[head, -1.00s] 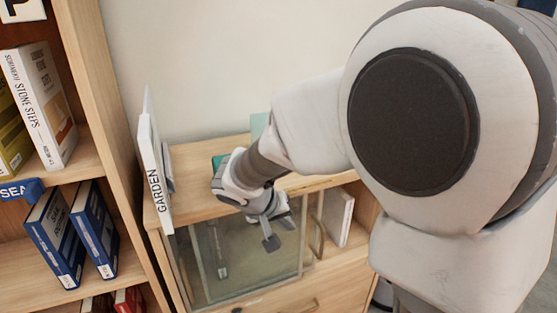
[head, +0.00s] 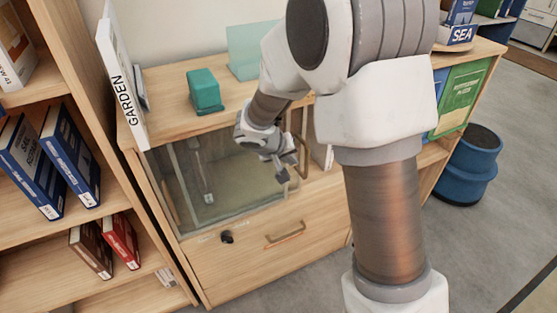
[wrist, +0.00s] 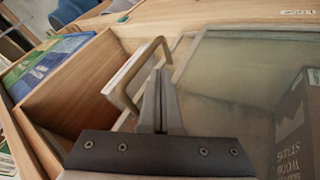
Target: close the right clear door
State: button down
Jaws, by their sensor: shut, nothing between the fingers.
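The right clear door is a glass pane (head: 240,180) in the front of the low wooden cabinet; it also fills the right of the wrist view (wrist: 240,70). A tan bar handle (head: 303,150) stands near its right side and shows close up in the wrist view (wrist: 127,90). My gripper (head: 282,174) is shut and empty, low in front of the cabinet and just left of the handle. In the wrist view its fingers (wrist: 160,90) stand right beside the handle; I cannot tell if they touch. Right of the handle in the head view the cabinet front is open. My arm hides part of it.
A drawer with a handle (head: 286,235) lies below the glass. Floor in front is clear.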

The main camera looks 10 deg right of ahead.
jog(key=shift+w+d, duration=0.1)
jog(key=shift+d, duration=0.75)
jog(key=w+d+p, duration=0.1)
jog(key=w+d, duration=0.3)
jog(key=d, duration=0.9)
jog(key=w+d+p, duration=0.1)
jog(key=w+d, duration=0.3)
jog(key=d, duration=0.9)
jog(key=shift+w+d, duration=0.25)
jog(key=shift+d, duration=0.05)
jog(key=shift+d+r, duration=0.15)
jog(key=shift+r, duration=0.05)
